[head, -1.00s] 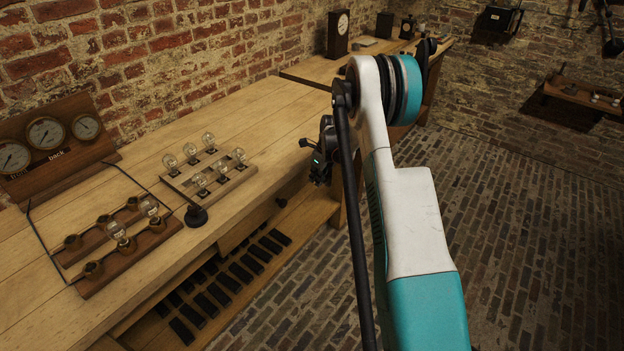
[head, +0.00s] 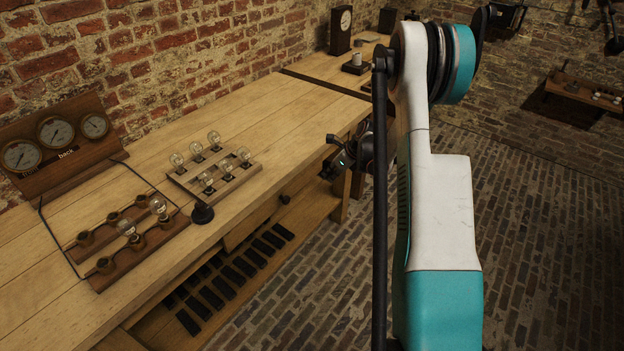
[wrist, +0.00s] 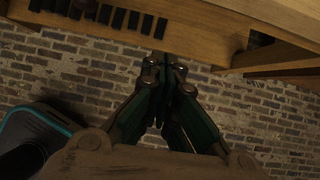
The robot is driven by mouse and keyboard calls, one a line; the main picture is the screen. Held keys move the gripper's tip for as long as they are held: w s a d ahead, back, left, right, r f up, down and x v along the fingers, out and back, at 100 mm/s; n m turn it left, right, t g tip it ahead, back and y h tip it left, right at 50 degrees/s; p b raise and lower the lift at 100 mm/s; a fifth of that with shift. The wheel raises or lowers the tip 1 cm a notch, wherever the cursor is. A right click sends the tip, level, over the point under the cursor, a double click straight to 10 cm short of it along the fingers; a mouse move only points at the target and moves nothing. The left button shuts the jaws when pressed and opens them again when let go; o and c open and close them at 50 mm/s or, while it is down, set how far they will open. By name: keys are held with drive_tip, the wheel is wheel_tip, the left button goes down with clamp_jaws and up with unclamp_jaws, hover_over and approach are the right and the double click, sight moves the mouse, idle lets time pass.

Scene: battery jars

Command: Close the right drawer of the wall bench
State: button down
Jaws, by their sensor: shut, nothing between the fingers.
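The wooden wall bench (head: 215,112) runs along the brick wall at the left of the head view. Beneath its top, toward the right end, is a wooden drawer front (head: 308,186) with a dark round knob (head: 285,199). I cannot tell from this angle how far that drawer stands out. My gripper (head: 328,158) is beyond the bench's front edge, near the right end of the drawer, pointing left toward the bench. In the wrist view my gripper (wrist: 165,62) is shut and empty, just below wooden bench parts (wrist: 215,25). I see no contact.
Bulbs on wooden racks (head: 212,170) and a gauge board (head: 60,150) stand on the bench top. Several black bars lie on the lower shelf (head: 320,208). A second bench (head: 330,68) adjoins at the back. Brick floor (head: 540,230) is open to the right.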

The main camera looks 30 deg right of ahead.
drive_tip(key=s+a+t, duration=0.1)
drive_tip(key=s+t, duration=0.2)
drive_tip(key=b, duration=0.5)
approach(300, 181)
drive_tip(key=shift+w+a+f, duration=0.15)
drive_tip(key=shift+w+f, duration=0.35)
drive_tip(key=shift+f, duration=0.4)
drive_tip(key=shift+w+a+f, duration=0.15)
drive_tip(key=shift+w+f, duration=0.35)
drive_tip(key=shift+f, duration=0.4)
drive_tip(key=shift+w+a+f, duration=0.1)
drive_tip(key=shift+w+f, duration=0.4)
drive_tip(key=shift+f, duration=0.4)
drive_tip(key=shift+w+a, duration=0.2)
drive_tip(key=shift+w, duration=0.3)
drive_tip(key=shift+w+a, duration=0.2)
drive_tip(key=shift+w, duration=0.35)
drive_tip(key=shift+r, duration=0.1)
